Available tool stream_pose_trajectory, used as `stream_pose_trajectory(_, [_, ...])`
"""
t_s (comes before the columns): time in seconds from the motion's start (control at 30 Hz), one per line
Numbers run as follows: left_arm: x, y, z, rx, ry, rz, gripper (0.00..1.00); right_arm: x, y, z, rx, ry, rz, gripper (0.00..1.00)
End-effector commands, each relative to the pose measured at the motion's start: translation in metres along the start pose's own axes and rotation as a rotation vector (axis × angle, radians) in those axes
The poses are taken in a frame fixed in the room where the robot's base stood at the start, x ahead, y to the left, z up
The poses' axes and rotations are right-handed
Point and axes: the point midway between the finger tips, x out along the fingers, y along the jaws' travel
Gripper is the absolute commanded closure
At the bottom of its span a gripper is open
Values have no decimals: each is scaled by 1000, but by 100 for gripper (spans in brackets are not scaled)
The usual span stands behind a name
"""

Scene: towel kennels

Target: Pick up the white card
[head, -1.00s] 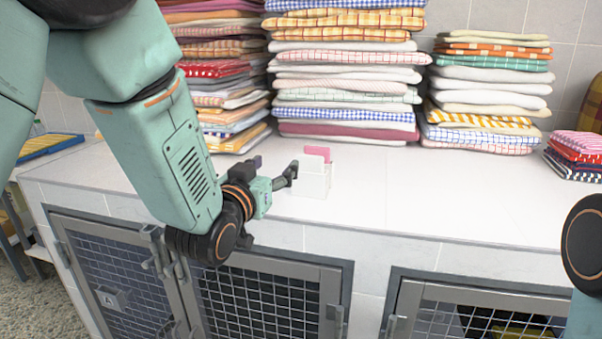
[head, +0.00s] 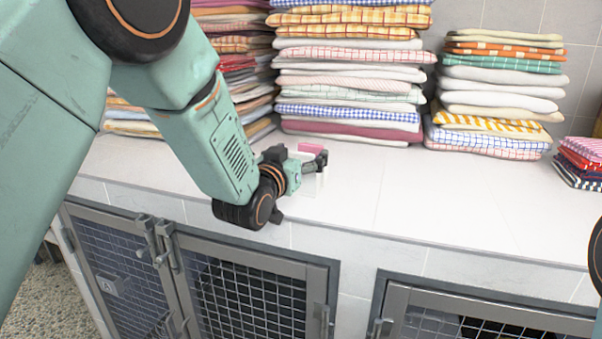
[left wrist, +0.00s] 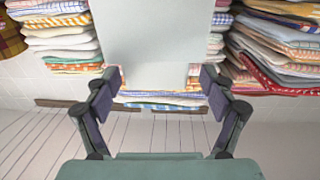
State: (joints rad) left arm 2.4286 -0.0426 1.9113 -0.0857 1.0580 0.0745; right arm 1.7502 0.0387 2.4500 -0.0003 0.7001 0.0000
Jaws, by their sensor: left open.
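A pale white card (left wrist: 160,32) fills the upper middle of the left wrist view, in front of my left gripper (left wrist: 158,80). Its lower edge lies between the two spread fingertips, with a gap on each side. In the head view my left gripper (head: 318,162) is over the counter at a small upright holder (head: 310,187), whose white part is mostly hidden behind the fingers. A pink piece (head: 311,148) shows at its top. My left gripper is open and holds nothing. I cannot tell whether a finger touches the card. My right gripper is out of view.
Tall stacks of folded towels (head: 350,85) stand along the back of the white counter (head: 450,205), with another stack (head: 500,95) to the right. Mesh kennel doors (head: 240,300) are below the front edge. The counter's right middle is clear.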

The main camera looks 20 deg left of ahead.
Motion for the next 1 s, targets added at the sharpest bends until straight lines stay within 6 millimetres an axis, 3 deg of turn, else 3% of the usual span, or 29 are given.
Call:
stream_pose_trajectory(0.23, [2, -1, 0, 0, 0, 0, 17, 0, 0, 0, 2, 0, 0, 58])
stream_pose_trajectory(0.87, [2, 3, 0, 0, 0, 0, 70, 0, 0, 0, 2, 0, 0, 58])
stream_pose_trajectory(1.0, [2, 3, 0, 0, 1, 0, 72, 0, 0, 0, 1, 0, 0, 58])
